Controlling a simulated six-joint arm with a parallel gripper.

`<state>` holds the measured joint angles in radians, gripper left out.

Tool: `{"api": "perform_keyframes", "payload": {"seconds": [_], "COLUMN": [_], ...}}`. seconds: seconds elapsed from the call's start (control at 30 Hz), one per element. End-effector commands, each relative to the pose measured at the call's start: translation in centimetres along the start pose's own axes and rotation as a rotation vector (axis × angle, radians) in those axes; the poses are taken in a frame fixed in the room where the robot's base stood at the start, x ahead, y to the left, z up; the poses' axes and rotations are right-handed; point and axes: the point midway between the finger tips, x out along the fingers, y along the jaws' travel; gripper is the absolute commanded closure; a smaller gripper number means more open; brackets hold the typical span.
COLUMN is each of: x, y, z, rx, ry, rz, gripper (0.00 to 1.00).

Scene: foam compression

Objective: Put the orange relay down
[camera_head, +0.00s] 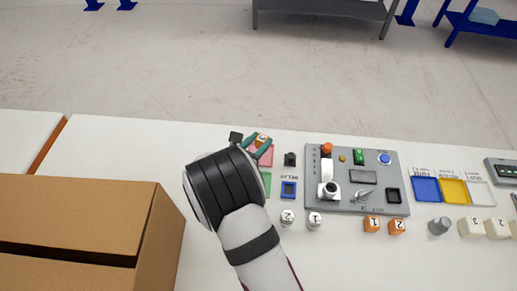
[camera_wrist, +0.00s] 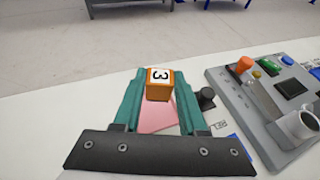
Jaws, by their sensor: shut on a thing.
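The orange relay (camera_wrist: 159,90) is a small orange block with a white top face marked 3. My gripper (camera_wrist: 158,88) is shut on it, with one teal finger on each side. In the head view the relay (camera_head: 261,138) shows between the fingers of my gripper (camera_head: 258,145), near the back edge of the table. A pink square pad (camera_wrist: 158,115) lies beyond and below the fingers in the wrist view, and partly shows in the head view (camera_head: 266,157). Whether the relay touches the surface cannot be told.
A grey control panel (camera_head: 340,205) stands to the right. A black knob-like piece (camera_head: 290,159) and a blue square (camera_head: 288,189) lie between. White cylinders (camera_head: 314,220) and orange blocks (camera_head: 372,223) stand in front. A cardboard box (camera_head: 160,235) fills the left front.

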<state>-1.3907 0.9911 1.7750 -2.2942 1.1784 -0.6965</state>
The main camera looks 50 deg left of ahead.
Motion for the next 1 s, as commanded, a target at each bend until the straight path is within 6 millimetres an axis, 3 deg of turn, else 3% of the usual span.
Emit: {"api": "perform_keyframes", "payload": {"seconds": [0.23, 0.6, 0.63, 0.7, 0.77, 1.0], "x": [1.5, 1.7, 1.7, 1.7, 1.7, 1.7], "y": [0.4, 0.4, 0.4, 0.4, 0.4, 0.4], "z": [-3.8, -4.3, -4.2, -4.2, -4.2, -4.2], "rx": [0.0, 0.0, 0.001, 0.001, 0.001, 0.001], "ry": [0.001, 0.0, 0.0, 0.0, 0.0, 0.0], "rz": [-0.002, -0.002, -0.002, -0.002, -0.002, -0.002], "gripper": [1.0, 1.0, 0.53, 0.41, 0.3, 0.29]}}
